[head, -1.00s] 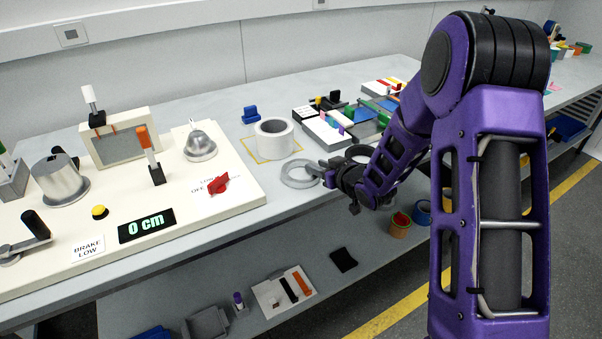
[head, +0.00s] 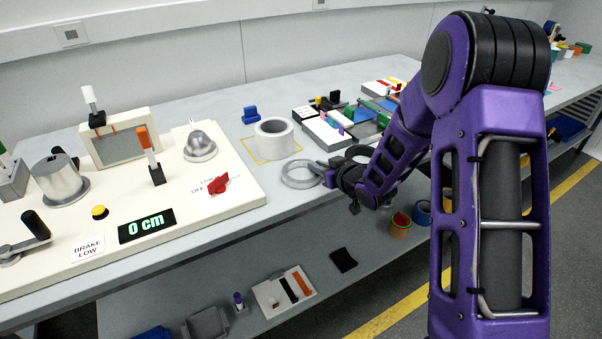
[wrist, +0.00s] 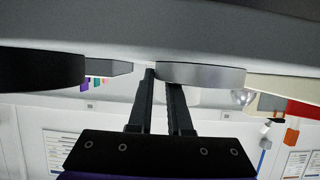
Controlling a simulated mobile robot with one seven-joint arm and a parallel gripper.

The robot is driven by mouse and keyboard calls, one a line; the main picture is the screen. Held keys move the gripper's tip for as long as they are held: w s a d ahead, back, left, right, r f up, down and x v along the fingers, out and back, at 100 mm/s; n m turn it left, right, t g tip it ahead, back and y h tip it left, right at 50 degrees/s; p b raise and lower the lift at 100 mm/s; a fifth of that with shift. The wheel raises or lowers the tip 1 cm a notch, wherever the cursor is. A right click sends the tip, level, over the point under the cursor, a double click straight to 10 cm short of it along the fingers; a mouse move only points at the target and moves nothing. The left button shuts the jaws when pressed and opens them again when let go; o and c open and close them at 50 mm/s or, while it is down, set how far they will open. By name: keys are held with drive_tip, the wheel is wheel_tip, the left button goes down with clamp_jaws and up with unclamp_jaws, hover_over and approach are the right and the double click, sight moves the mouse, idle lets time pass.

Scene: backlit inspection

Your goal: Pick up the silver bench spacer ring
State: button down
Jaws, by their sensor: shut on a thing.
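The silver bench spacer ring (head: 297,180) lies at the bench's front edge, right of the cream panel. My gripper (head: 324,171) reaches it from the right and is shut on the right side of its wall. In the wrist view, which looks upside down, the ring (wrist: 205,76) shows as a pale metal band. My two dark fingers (wrist: 158,78) meet at its left end, close together. The far side of the grip is hidden. Whether the ring is clear of the bench top I cannot tell.
A white cylinder (head: 274,139) stands just behind the ring on a yellow-outlined square. The cream panel (head: 235,190) with a red knob (head: 218,184) is to the left. Blocks and trays crowd the bench behind my arm. A lower shelf (head: 195,275) lies below the front edge.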

drive_tip(key=shift+s+f, duration=0.1)
drive_tip(key=shift+f, duration=0.05)
idle(0.5)
wheel_tip(320, 180, up, 10)
drive_tip(key=p, duration=0.2)
drive_tip(key=c, duration=1.4)
unclamp_jaws()
clamp_jaws()
